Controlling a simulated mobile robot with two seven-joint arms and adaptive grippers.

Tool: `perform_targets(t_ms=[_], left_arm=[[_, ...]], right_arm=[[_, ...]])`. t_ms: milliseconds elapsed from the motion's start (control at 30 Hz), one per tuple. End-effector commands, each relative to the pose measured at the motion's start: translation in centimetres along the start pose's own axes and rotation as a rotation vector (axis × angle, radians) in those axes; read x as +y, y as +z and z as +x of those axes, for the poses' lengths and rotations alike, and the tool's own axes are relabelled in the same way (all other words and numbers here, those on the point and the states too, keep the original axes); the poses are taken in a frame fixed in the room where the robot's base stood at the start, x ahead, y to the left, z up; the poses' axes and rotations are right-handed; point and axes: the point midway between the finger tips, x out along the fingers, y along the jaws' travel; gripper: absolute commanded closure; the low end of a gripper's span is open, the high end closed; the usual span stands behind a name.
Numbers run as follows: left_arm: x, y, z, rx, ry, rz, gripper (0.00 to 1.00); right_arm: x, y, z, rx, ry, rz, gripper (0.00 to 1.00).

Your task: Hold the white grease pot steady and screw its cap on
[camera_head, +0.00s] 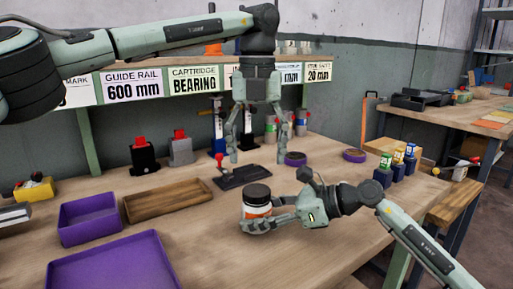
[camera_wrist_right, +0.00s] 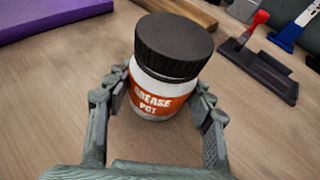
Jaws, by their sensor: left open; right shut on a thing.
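The white grease pot (camera_head: 256,212) with an orange label stands upright on the workbench near its front. Its black cap (camera_head: 257,194) sits on top of it; I cannot tell how tight it is. My right gripper (camera_head: 256,226) is shut around the pot's lower body from the right. In the right wrist view the pot (camera_wrist_right: 160,92) is between the fingers, with the black cap (camera_wrist_right: 175,42) clear above them. My left gripper (camera_head: 261,152) is open and empty, pointing down, above and behind the pot and apart from it.
A purple bin (camera_head: 88,219), a larger purple bin (camera_head: 115,270) and a wooden tray (camera_head: 166,199) lie to the left. A dark fixture with a red knob (camera_head: 242,177) is behind the pot.

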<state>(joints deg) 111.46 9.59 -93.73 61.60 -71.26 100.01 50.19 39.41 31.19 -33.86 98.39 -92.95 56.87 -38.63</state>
Motion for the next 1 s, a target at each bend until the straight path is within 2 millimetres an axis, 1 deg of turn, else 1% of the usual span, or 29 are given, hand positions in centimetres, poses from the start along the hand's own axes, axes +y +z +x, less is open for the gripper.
perform_targets(t_ms=[33,100,200,333,500,800,867,1000], left_arm=[[0.0,0.0,-0.2,-0.002,0.000,-0.110,0.33],[0.1,0.0,-0.3,-0.002,0.000,-0.259,0.33],[0.1,0.1,-0.4,-0.002,-0.002,-0.431,0.33],[0.1,0.1,-0.5,-0.002,-0.003,-0.574,0.33],[0.1,0.1,-0.5,-0.002,-0.003,-0.639,0.33],[0.1,0.1,-0.4,-0.002,-0.003,-0.639,0.33],[0.1,0.1,-0.1,-0.001,-0.003,-0.638,0.33],[0.1,0.0,1.4,0.000,-0.002,-0.638,0.33]], right_arm=[[0.0,-0.1,0.0,0.001,0.000,0.000,1.00],[0.0,-0.1,0.0,0.001,0.000,0.000,1.00],[0.0,-0.1,0.0,0.001,0.000,0.000,1.00],[0.0,-0.1,0.0,0.001,0.000,0.000,1.00],[0.0,-0.1,0.0,0.001,0.000,0.000,1.00],[0.0,-0.1,0.0,0.001,0.000,0.000,1.00],[0.0,-0.1,0.0,0.001,0.000,0.000,1.00],[0.0,-0.1,0.0,0.001,0.000,0.000,1.00]])
